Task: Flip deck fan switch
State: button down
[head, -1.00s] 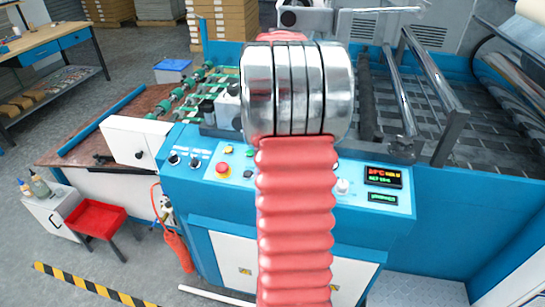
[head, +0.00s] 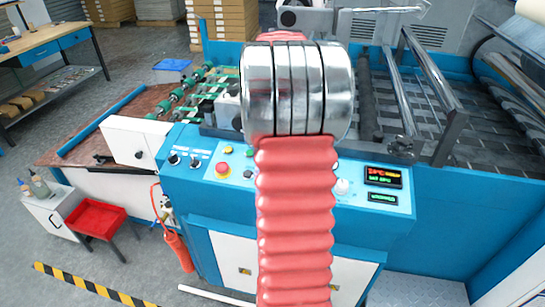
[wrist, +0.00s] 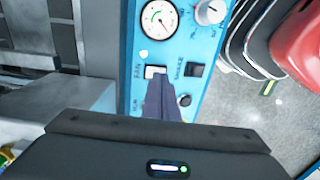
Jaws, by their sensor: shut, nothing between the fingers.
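In the wrist view a pale rocker switch (wrist: 155,72) sits on the blue control panel (wrist: 170,48), beside lettering that seems to read FAN. My gripper (wrist: 158,82) is shut and empty, its dark fingertips at the lower edge of this switch. The tips overlap the switch in the picture; whether they touch it I cannot tell. The fingers hide the panel just below it. In the head view my red and metal arm covers the middle of the panel, so the gripper and the switch are hidden there.
A dark switch (wrist: 194,69) and a round black button (wrist: 184,100) lie close to the right of the fingers. A gauge (wrist: 159,20) and a knob (wrist: 210,11) sit above. In the head view a red button (head: 222,169) and a display (head: 383,176) show on the panel.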

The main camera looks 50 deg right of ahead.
jog(key=shift+f, duration=0.9)
dwell(0.8)
notch_tip(320, 180, up, 7)
dwell(1.2)
dwell(0.6)
